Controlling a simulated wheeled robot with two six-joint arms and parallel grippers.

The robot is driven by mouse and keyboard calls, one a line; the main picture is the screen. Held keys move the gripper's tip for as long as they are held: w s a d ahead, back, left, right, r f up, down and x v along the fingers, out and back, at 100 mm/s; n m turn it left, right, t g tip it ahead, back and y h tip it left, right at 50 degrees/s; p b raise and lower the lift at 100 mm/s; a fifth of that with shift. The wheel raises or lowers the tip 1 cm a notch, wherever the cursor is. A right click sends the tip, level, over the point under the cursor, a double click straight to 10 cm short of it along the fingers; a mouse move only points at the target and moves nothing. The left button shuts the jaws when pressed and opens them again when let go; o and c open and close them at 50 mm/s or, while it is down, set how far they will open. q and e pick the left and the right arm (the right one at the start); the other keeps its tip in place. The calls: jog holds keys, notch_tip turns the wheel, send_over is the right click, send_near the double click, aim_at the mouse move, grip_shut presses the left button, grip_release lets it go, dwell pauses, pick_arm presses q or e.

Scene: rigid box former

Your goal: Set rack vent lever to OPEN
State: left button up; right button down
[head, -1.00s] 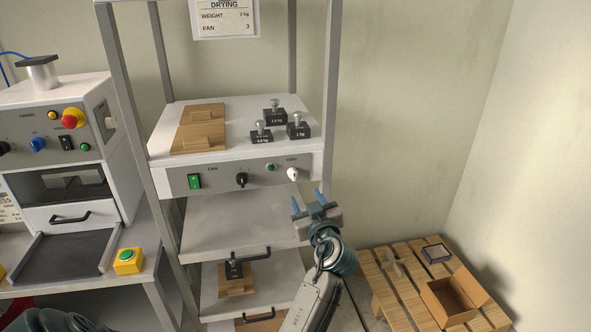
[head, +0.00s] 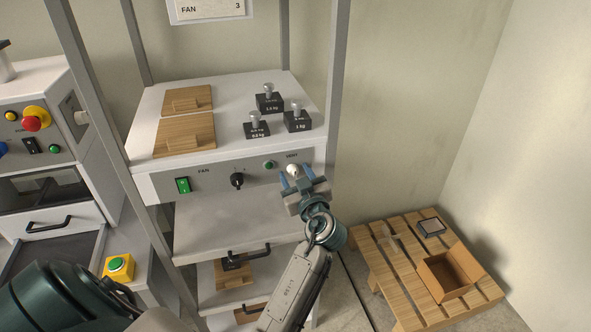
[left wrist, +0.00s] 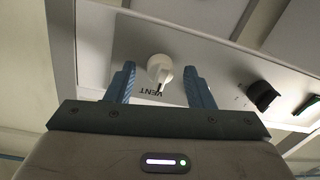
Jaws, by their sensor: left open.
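The white vent lever (head: 293,169) is at the right end of the rack's control panel (head: 215,181), by the VENT label. In the left wrist view the lever (left wrist: 160,68) has a round hub and a short pointer toward the upside-down VENT lettering. My left gripper (head: 298,178) is open in front of it. In the wrist view its two blue fingers (left wrist: 159,80) stand on either side of the lever, apart from it. I cannot tell how deep the fingertips reach. My right gripper is not in view.
The panel also has a green switch (head: 183,185), black fan knob (head: 237,180) and green button (head: 269,165). Black weights (head: 297,122) and wooden boards (head: 185,135) lie on the rack top. A pallet with an open carton (head: 450,272) stands at right.

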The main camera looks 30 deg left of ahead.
pick_arm(q)
jog(key=shift+c, duration=0.2)
jog(key=shift+d, duration=0.1)
jog(key=c, duration=1)
jog(key=shift+o, duration=0.2)
